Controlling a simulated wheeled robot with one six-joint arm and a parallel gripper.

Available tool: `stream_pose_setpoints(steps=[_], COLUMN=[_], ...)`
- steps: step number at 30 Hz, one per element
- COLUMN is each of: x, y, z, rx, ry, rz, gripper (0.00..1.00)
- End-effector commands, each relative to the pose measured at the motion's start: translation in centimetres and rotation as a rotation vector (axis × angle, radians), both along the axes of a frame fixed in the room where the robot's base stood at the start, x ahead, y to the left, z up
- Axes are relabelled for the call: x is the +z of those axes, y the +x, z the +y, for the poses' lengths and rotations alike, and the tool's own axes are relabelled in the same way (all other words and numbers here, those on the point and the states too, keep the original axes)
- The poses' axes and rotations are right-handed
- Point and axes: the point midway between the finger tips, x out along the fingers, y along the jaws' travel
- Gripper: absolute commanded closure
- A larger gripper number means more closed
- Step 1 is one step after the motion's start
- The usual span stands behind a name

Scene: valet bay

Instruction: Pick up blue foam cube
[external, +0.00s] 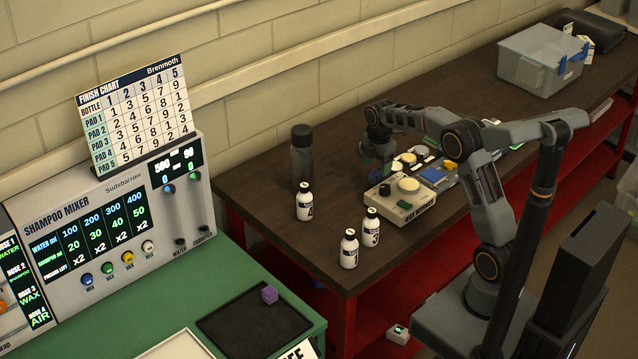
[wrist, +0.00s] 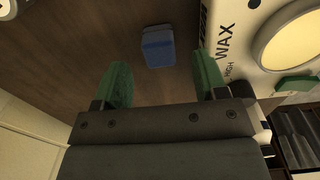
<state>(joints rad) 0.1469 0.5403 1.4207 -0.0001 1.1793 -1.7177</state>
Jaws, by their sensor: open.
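The blue foam cube (wrist: 158,48) lies on the dark wooden bench in the wrist view, beside the white wax unit. In the external view my gripper (external: 374,152) hangs low over the bench near the wall, behind the wax unit.
The wax unit (external: 400,208) stands close to the gripper and also shows in the wrist view (wrist: 226,22). White bottles (external: 305,203) and a dark bottle (external: 302,155) stand to the left. A purple cube (external: 269,293) sits on a black tray (external: 250,330).

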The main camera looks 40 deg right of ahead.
Motion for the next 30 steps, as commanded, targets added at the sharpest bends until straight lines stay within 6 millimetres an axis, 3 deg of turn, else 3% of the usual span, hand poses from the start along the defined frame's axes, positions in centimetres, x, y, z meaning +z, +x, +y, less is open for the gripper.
stream_pose_setpoints(steps=[9,19,30], x=[-3.8,-4.3,-4.3], y=[0.0,0.0,0.0], z=[0.1,0.1,0.1], rx=[0.000,0.000,0.000], ry=[0.000,0.000,0.000], rz=[0.003,0.001,0.001], gripper=[0.34,0.35,0.70])
